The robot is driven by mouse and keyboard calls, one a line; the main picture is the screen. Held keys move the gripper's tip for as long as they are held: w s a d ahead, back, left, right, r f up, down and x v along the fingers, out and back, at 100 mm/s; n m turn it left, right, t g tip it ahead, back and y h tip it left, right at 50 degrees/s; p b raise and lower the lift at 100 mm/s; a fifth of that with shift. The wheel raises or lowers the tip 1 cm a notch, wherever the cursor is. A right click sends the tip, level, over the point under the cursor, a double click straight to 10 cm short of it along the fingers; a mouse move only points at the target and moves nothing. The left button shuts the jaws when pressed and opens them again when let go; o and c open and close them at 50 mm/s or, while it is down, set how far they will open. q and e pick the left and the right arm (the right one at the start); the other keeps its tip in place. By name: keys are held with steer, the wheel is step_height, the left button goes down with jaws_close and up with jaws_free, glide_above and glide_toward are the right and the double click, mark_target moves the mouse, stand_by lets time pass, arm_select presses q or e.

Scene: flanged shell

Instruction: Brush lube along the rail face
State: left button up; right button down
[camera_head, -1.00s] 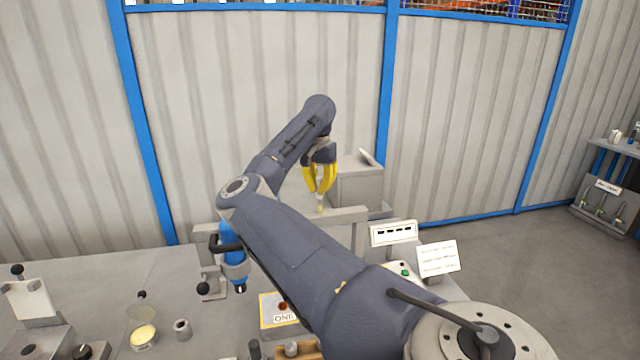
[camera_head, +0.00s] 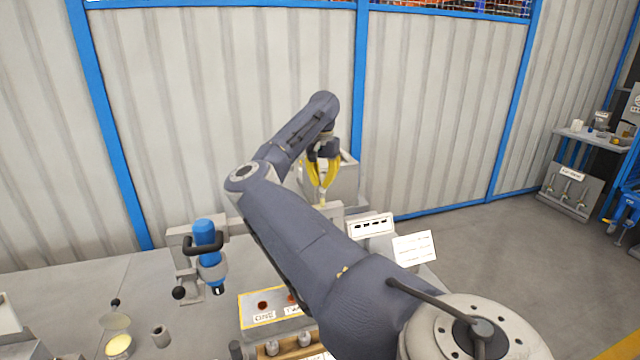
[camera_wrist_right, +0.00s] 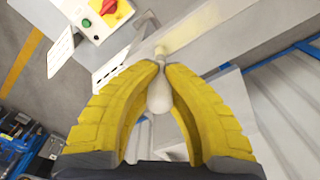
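My right gripper (camera_head: 322,186) has yellow fingers and is shut on a small brush, with its fingertips pointing down. In the right wrist view the fingertips (camera_wrist_right: 163,66) pinch the brush (camera_wrist_right: 159,97) at its neck; its pale bulb-shaped handle sits between the fingers. The pale brush tip is at the grey rail (camera_wrist_right: 205,34), seemingly at its face; I cannot tell whether it touches. In the head view the rail (camera_head: 332,210) shows near its right end, and my right arm hides much of the rest. My left gripper is not in view.
A blue tool (camera_head: 206,238) hangs in a holder left of my arm. A panel with a red-yellow knob (camera_wrist_right: 107,9) stands near the rail. A white card (camera_head: 414,247) and a labelled tray (camera_head: 262,300) are nearby. A grey box (camera_head: 348,180) stands behind the gripper.

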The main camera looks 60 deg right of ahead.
steer(key=shift+w+a, duration=1.05)
steer(key=shift+a, duration=0.3)
steer(key=shift+w+a, duration=1)
steer(key=shift+a, duration=0.3)
steer(key=shift+w+a, duration=1.05)
steer(key=shift+a, duration=0.3)
steer(key=shift+s+d, duration=1)
steer(key=shift+d, duration=0.3)
steer(key=shift+s+d, duration=1.05)
steer(key=shift+d, duration=0.25)
steer(key=shift+s+d, duration=1)
steer(key=shift+d, duration=0.3)
steer(key=shift+s+d+r, duration=0.1)
steer(key=shift+r, duration=3.95)
